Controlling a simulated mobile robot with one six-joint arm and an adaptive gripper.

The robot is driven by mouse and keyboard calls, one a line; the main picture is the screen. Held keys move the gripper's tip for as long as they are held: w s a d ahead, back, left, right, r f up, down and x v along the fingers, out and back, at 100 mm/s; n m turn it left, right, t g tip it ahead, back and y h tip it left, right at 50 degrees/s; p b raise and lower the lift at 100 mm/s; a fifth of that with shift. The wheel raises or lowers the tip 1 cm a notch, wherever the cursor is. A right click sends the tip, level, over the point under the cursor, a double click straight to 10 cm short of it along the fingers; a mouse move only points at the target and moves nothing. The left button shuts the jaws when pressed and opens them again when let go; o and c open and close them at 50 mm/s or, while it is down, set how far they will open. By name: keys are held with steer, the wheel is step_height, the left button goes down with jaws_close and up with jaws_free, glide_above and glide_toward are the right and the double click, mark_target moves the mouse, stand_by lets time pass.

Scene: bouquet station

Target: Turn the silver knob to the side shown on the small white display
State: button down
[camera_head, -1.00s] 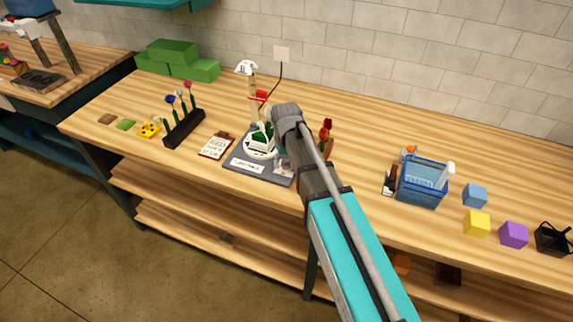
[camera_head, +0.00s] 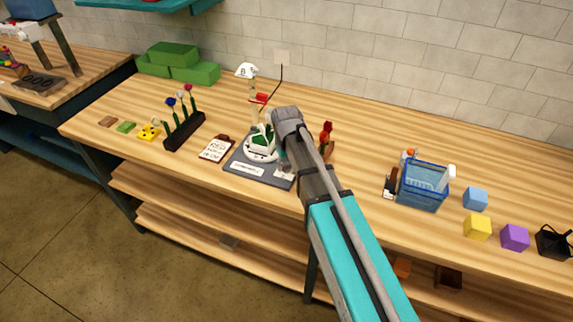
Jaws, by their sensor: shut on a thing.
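A dark grey station board (camera_head: 236,166) sits near the front edge of the bench. It carries a white round holder (camera_head: 250,155) with a green and white piece in it, and a small white plate (camera_head: 248,170) at its front whose marking is too small to read. My gripper (camera_head: 284,157) points down at the board's right part, mostly hidden by my wrist. It is shut on the silver knob (camera_head: 286,167), of which only a small, unclear part shows. Which way the knob points cannot be told.
Left of the board are a white note card (camera_head: 216,148) and a dark rack (camera_head: 184,132) of flowers. Red flowers (camera_head: 326,134) stand close right of my wrist. A blue basket (camera_head: 423,187) and coloured cubes (camera_head: 477,227) are farther right.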

steer(key=shift+m, duration=0.3)
steer(key=m, duration=0.8)
steer(key=shift+m, duration=0.4)
steer(key=m, duration=0.9)
steer(key=shift+s, duration=0.1)
steer(key=m, duration=1.2)
steer(key=shift+m, duration=0.4)
